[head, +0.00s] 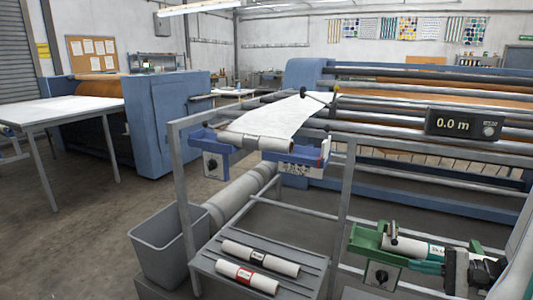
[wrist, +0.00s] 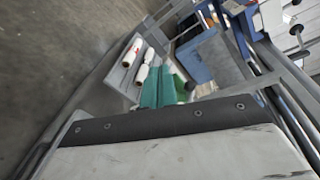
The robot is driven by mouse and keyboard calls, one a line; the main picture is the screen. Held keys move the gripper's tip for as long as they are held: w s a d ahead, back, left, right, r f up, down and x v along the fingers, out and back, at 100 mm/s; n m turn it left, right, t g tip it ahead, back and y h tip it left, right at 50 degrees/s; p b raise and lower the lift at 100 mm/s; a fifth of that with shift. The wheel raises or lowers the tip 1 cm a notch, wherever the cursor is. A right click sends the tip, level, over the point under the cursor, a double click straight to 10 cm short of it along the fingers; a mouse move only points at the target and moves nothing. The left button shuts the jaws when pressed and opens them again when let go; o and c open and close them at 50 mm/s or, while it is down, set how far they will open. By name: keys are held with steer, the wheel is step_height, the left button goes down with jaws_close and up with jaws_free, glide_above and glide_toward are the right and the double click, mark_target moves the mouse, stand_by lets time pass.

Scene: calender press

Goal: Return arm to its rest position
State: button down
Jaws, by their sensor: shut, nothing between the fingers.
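My gripper (head: 425,267), with teal fingers, is at the lower right of the head view. It is shut and empty, beside the green cradle (head: 368,240). A white roll (head: 408,245) with a printed label lies in that cradle, just above the fingers in the picture. The fingers also show in the wrist view (wrist: 160,88), pointing away from the camera. Whether they touch the cradle or the roll cannot be told.
A grey rack (head: 182,180) stands in front of the blue press (head: 305,75). Two white rolls (head: 260,257) (head: 247,278) lie on its lower shelf. A blue cradle (head: 213,160) holds paper running to the press. A grey bin (head: 165,250) stands left; open floor lies beyond.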

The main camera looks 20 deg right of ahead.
steer(key=s+a+r+n+g+h, duration=0.3)
steer(key=a+r, duration=0.3)
steer(key=a, duration=0.3)
steer(key=s+a+r+n+g+h, duration=0.3)
steer(key=a+r+n, duration=0.3)
steer(key=a, duration=0.4)
steer(key=s+a+r+n+g+h, duration=0.4)
steer(key=a+r, duration=0.3)
steer(key=a, duration=0.3)
steer(key=shift+r+n+h, duration=0.2)
steer(key=shift+n+h, duration=0.2)
steer(key=shift+n, duration=0.3)
